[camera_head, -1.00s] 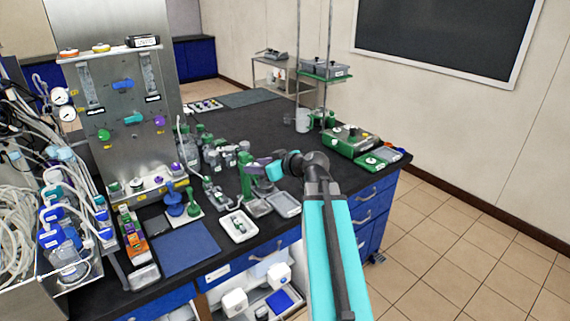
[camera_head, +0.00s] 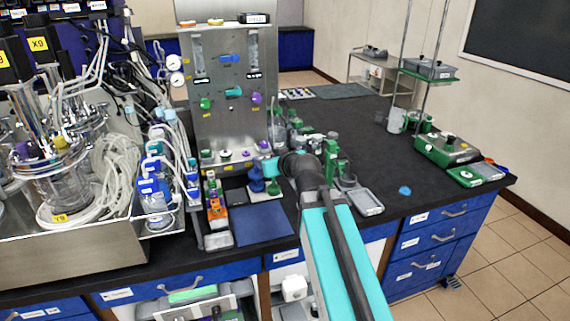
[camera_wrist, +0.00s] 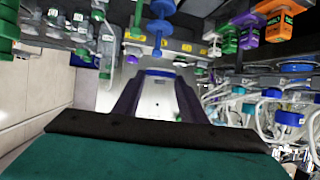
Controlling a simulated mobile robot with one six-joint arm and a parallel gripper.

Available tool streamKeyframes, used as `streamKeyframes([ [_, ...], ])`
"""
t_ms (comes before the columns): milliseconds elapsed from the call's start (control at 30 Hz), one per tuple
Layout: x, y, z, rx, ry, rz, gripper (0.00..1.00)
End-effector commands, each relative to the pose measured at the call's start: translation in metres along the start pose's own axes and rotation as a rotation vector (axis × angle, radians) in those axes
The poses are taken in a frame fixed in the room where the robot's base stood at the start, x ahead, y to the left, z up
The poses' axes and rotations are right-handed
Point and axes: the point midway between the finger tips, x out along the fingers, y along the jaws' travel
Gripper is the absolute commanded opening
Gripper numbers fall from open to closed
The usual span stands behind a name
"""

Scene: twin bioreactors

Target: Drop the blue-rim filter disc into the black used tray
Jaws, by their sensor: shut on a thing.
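My gripper (camera_wrist: 158,82) is shut, with a blue-rimmed disc (camera_wrist: 158,72) seen nearly edge-on between its dark fingertips in the wrist view. In the head view my gripper (camera_head: 266,167) is above the bench, in front of the steel panel and near a blue fitting. Its fingers and the disc are too small or hidden to make out there. A small black, tray-like item (camera_head: 237,197) lies beside the orange rack, left of and below my gripper. I cannot tell whether it is the used tray.
A blue mat (camera_head: 262,224) lies at the bench front. The steel panel (camera_head: 226,100) with knobs stands behind. A grey tray (camera_head: 366,202) and a blue piece (camera_head: 404,190) lie to the right. Tubing and vessels (camera_head: 60,180) crowd the left. The right bench has free room.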

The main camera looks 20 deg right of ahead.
Motion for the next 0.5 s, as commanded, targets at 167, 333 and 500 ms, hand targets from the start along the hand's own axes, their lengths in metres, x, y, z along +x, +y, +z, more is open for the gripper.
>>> streamKeyframes([
  [167, 0.003, -0.004, -0.013, 0.029, 0.01, 0.077, 0.17],
  [333, 0.001, 0.004, -0.025, 0.061, 0.02, 0.152, 0.17],
  [500, -0.001, 0.011, -0.031, 0.085, 0.024, 0.202, 0.17],
])
